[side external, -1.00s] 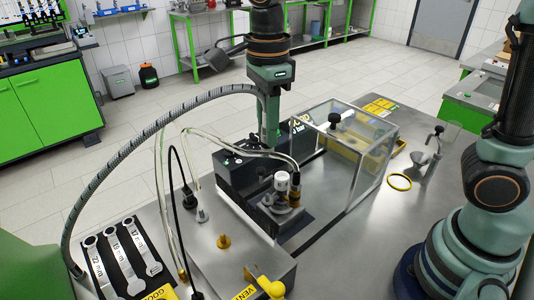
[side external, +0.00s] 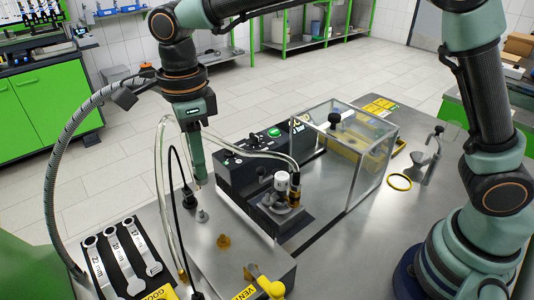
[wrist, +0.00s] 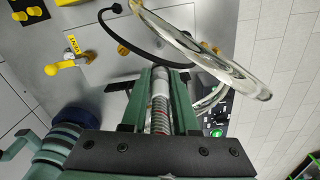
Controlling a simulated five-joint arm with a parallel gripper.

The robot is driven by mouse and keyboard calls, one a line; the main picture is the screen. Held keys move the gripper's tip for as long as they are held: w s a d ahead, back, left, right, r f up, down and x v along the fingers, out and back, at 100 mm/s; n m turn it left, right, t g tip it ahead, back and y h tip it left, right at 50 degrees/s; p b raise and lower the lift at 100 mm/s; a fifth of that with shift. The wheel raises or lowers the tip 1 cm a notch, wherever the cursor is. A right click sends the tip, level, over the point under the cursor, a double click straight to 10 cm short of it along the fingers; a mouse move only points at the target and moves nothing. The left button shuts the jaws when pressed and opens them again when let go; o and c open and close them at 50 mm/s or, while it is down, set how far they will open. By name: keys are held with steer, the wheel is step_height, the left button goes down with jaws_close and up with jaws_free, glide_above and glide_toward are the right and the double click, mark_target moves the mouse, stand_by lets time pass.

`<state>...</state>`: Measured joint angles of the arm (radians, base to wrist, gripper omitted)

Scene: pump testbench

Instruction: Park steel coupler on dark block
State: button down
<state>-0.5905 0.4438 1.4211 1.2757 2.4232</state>
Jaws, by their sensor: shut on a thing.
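My gripper (side external: 203,180) points down above the left part of the bench fixture. In the wrist view my gripper (wrist: 160,78) is shut on the steel coupler (wrist: 160,88), a pale metal cylinder between the two fingers with a coiled, spring-like section behind it. In the side view the fingers hide most of the coupler. A dark block (side external: 232,172) with a black control panel stands to the right of my gripper. A small steel fitting (side external: 203,215) stands on the metal plate below the fingertips. I cannot tell whether the coupler touches anything.
Clear hoses (wrist: 205,45) loop close beside my gripper. A black cable plug (side external: 188,198), a brass fitting (side external: 223,241) and a yellow vent valve (side external: 268,286) stand nearby. A clear guard box (side external: 350,150) is to the right. Wrenches (side external: 122,260) lie front left.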

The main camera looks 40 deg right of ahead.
mark_target(200, 210)
steer(key=shift+a+f, duration=0.25)
steer(key=shift+f, duration=0.7)
steer(key=shift+a+f, duration=0.2)
steer(key=shift+f, duration=0.7)
steer(key=shift+a+f, duration=0.25)
steer(key=shift+f, duration=0.7)
steer(key=shift+f, duration=0.4)
steer(key=shift+f, duration=0.35)
steer(key=shift+f, duration=0.75)
steer(key=c, duration=0.6)
jaws_free()
steer(key=shift+r, duration=0.1)
step_height(200, 210, up, 7)
stand_by(0.5)
